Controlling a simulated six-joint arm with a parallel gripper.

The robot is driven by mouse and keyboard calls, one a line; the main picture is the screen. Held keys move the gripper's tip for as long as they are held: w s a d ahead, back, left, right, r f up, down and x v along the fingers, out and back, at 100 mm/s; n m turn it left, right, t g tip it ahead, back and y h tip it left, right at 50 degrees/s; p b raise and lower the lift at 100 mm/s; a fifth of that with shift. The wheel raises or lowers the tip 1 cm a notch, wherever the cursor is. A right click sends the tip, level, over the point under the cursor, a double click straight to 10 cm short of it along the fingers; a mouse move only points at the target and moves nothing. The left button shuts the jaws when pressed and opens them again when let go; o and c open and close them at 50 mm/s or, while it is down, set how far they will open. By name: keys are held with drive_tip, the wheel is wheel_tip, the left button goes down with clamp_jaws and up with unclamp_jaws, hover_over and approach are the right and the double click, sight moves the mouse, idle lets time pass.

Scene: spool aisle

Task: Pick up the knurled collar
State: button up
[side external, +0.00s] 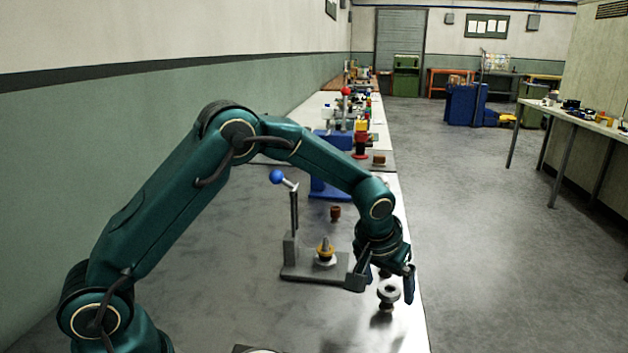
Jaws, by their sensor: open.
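A dark grey round piece with a hole in its top, which looks like the knurled collar (389,292), stands near the right edge of the grey table. Its knurling is too small to make out. My gripper (383,284) points down at it, with its jaws open. One finger shows to the left of the collar and the other to the right. The fingertips look level with its top, but I cannot tell how deep they reach around it. No grip on it shows.
A grey lever fixture (301,269) with a blue ball handle (277,176) stands left of my gripper, holding a yellow-topped piece (325,250). A small brown piece (335,213) stands behind it. The table's front left is mostly clear.

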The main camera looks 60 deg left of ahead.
drive_tip(key=shift+f, duration=0.15)
clamp_jaws()
